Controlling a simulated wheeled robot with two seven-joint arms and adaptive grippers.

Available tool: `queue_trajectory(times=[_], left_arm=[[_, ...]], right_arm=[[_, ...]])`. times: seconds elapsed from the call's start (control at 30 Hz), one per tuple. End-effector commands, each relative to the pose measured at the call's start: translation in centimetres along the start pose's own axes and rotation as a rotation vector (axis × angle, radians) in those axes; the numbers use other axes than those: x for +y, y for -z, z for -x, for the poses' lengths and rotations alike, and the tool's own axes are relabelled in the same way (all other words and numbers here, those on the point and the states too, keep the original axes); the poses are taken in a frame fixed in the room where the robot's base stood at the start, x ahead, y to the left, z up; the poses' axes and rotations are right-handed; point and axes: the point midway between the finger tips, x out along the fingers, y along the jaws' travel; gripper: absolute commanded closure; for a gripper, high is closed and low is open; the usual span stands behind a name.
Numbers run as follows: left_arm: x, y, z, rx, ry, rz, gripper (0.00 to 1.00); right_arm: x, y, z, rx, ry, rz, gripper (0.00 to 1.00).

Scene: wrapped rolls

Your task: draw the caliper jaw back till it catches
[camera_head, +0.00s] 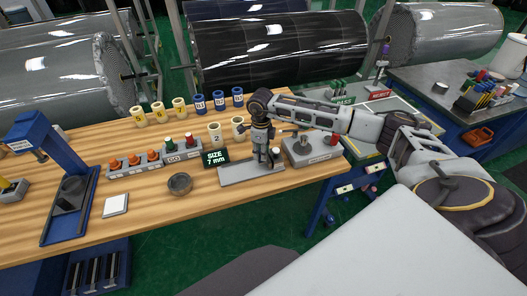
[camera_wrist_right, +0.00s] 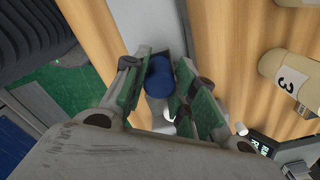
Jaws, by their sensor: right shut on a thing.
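The caliper's grey base plate (camera_head: 238,174) lies near the front edge of the wooden bench, beside a display (camera_head: 215,158) reading "SIZE 7 mm". My right gripper (camera_head: 265,160) reaches down over this plate and hides most of what stands on it. In the right wrist view, the green-padded fingers of my right gripper (camera_wrist_right: 170,80) are shut on a dark blue round knob (camera_wrist_right: 158,77), which I take for the caliper jaw's handle. A grey rail (camera_wrist_right: 150,25) runs beyond the knob. My left gripper does not show.
Numbered cream cups (camera_head: 214,132) and blue cups (camera_head: 218,100) stand behind the caliper. A grey block (camera_head: 305,152) with a red knob is close on its right. A dark round dish (camera_head: 180,184) and a button row (camera_head: 134,162) are to its left.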

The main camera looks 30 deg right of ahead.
Motion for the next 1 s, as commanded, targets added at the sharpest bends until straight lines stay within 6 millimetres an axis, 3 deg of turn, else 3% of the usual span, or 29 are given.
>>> queue_trajectory(times=[0.6,1.0], left_arm=[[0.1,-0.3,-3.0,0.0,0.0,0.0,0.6],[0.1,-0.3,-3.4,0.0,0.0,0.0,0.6]], right_arm=[[4.5,-6.9,-0.1,-0.01,-0.002,0.004,1.0],[5.5,-8.2,0.1,-0.01,-0.003,0.003,1.0]])
